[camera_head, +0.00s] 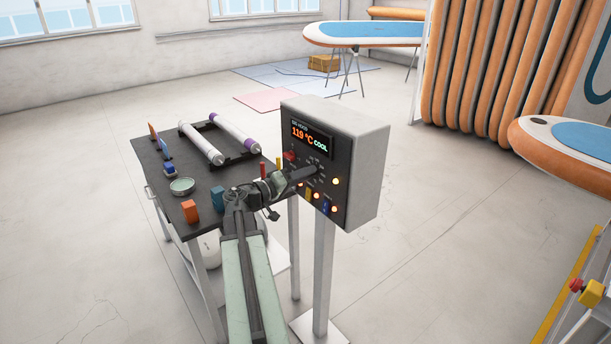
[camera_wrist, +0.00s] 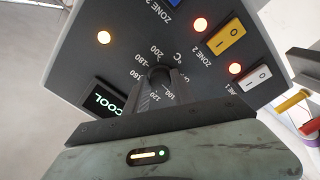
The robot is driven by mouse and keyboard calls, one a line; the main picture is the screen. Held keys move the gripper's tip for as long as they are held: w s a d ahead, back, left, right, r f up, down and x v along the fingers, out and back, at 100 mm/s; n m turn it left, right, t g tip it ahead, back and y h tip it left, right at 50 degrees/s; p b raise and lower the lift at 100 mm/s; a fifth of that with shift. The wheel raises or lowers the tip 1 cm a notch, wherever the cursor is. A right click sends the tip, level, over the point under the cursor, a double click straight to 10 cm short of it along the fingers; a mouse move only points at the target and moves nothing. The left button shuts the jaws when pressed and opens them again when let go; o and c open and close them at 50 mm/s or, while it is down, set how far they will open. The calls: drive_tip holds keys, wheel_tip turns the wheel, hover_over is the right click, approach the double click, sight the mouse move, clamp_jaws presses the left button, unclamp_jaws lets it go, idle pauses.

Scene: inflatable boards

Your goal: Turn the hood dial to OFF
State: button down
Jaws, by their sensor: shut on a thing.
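The hood control box (camera_head: 367,165) stands on a post, and its display (camera_head: 311,139) reads 119 °C COOL. In the wrist view, the dark round hood dial (camera_wrist: 160,72) sits in the middle of a printed scale with numbers such as 120, 180 and 200. My gripper (camera_head: 312,171) reaches the panel from the left, and its fingers are shut on the dial; they also show in the wrist view (camera_wrist: 162,88). The fingers hide most of the dial, so its pointer and setting cannot be read. I cannot make out an OFF mark.
Zone switches, including a yellow one (camera_wrist: 227,40) and a white one (camera_wrist: 256,77), sit near the dial with lit lamps. A red button (camera_head: 290,156) is on the panel. A dark work table (camera_head: 160,190) with rollers and small parts stands left of the box.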

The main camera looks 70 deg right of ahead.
drive_tip(key=shift+n, duration=4.3)
drive_tip(key=c, duration=1.1)
unclamp_jaws()
drive_tip(key=v, duration=0.7)
drive_tip(key=shift+w+a, duration=0.2)
drive_tip(key=shift+a, duration=0.15)
